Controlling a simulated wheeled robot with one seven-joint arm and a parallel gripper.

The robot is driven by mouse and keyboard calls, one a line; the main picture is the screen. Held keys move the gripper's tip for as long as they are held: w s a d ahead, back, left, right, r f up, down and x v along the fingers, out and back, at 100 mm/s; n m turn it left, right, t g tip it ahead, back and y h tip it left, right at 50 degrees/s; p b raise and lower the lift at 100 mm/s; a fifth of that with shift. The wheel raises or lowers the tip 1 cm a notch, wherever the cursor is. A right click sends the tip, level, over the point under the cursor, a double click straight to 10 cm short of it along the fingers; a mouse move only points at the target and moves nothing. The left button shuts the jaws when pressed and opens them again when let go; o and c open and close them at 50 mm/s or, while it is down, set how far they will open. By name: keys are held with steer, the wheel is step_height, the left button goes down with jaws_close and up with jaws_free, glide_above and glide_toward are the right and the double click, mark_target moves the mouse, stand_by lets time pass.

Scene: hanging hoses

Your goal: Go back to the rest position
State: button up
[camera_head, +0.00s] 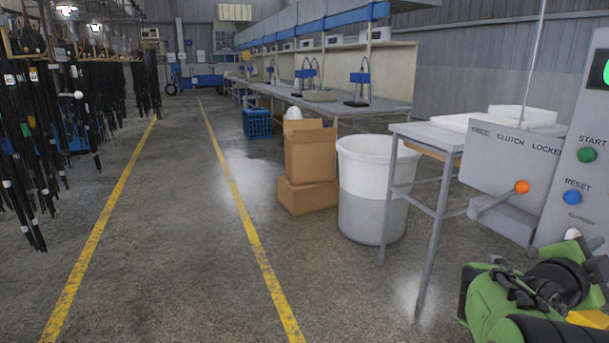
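Part of my green and black arm shows in the lower right corner of the head view, beside the grey machine (512,160). It is bent, with a dark round joint and cables on top. I cannot make out any gripper fingers, so whether something is held does not show. Many black hoses (35,150) hang in bundles from racks along the left side, well apart from the arm.
A grey-legged table (428,132) stands left of the machine, whose lever has an orange knob (522,187). A white bin (372,205), stacked cardboard boxes (308,165) and a blue crate (257,124) line the bench side. The aisle between yellow lines (235,180) is clear.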

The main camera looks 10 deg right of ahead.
steer(key=w+a+f+n+t+y, duration=0.1)
steer(key=a+f+n+t+y, duration=0.2)
steer(key=a, duration=0.5)
steer(key=w+a+f+n+y, duration=0.1)
steer(key=a+f+n+y, duration=0.3)
steer(key=a, duration=0.3)
steer(key=w+a+f+n+t+y, duration=0.1)
steer(key=w+a+n+t+y, duration=0.1)
steer(key=a+n+y, duration=0.45)
steer(key=s+a+f+n+g+y, duration=0.1)
steer(key=s+a+f+n+y, duration=0.15)
steer(key=s+a+n, duration=0.5)
steer(key=s+a+f+n+g+y, duration=0.1)
steer(key=s+a+f+n, duration=0.25)
steer(key=a, duration=0.75)
step_height(320, 180, up, 14)
steer(key=p, duration=1.4)
steer(key=shift+a+f+n+y, duration=0.2)
steer(key=shift+n+y, duration=0.1)
steer(key=shift+n, duration=0.05)
